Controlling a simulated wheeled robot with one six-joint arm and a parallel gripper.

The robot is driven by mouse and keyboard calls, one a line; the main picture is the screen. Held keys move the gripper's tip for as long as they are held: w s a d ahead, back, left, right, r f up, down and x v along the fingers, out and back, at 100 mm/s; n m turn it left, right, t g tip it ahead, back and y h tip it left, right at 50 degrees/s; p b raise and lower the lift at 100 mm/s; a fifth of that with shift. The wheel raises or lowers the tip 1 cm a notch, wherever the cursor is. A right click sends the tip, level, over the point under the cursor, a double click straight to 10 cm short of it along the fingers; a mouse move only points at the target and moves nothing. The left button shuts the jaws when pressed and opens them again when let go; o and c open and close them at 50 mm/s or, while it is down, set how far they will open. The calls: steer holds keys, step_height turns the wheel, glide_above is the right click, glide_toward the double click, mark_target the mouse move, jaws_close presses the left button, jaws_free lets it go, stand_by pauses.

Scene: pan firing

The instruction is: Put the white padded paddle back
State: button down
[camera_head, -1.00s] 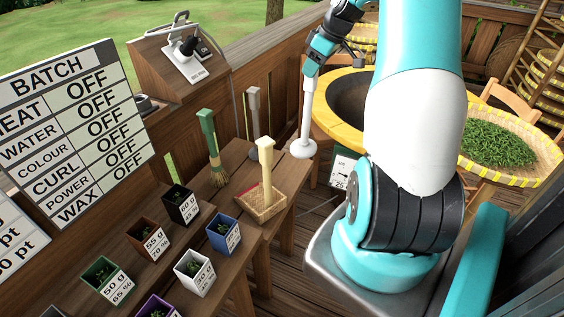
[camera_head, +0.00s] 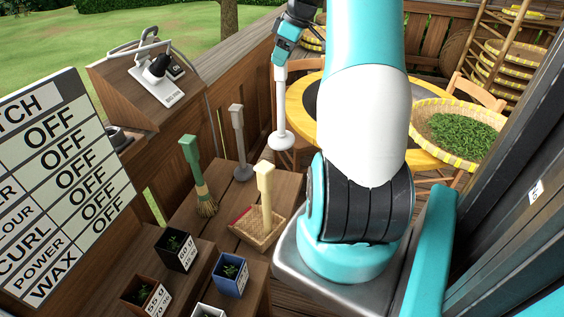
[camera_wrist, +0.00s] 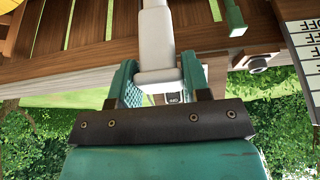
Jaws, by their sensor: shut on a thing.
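The white padded paddle (camera_head: 281,105) hangs upright from my gripper (camera_head: 287,52), its round white pad at the bottom. My gripper is shut on the top of its handle. In the wrist view the white handle (camera_wrist: 156,35) sits between the two teal fingers of my gripper (camera_wrist: 158,72). In the head view the pad shows just past the far end of the wooden bench (camera_head: 225,200), in front of the yellow-rimmed pan (camera_head: 298,98). Its height above the bench is hard to tell. I cannot make out an empty holder.
On the bench stand a grey tool (camera_head: 238,140), a green-handled brush (camera_head: 194,165) and a cream-handled tool (camera_head: 265,190) in a woven tray (camera_head: 246,229). Small labelled pots (camera_head: 175,249) stand nearer. The batch board (camera_head: 50,190) is at left, a leaf basket (camera_head: 455,130) at right.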

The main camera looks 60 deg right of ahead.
steer(key=p, duration=0.5)
glide_above(283, 135)
steer(key=f, duration=1.8)
steer(key=shift+w+d+f, duration=0.2)
steer(key=shift+w+d, duration=0.15)
steer(key=shift+d, duration=0.05)
steer(key=shift+f, duration=0.2)
steer(key=shift+f+b, duration=0.2)
steer(key=shift+b, duration=0.2)
steer(key=c, duration=0.6)
jaws_free()
steer(key=shift+r+p, duration=0.1)
steer(key=shift+p, duration=0.25)
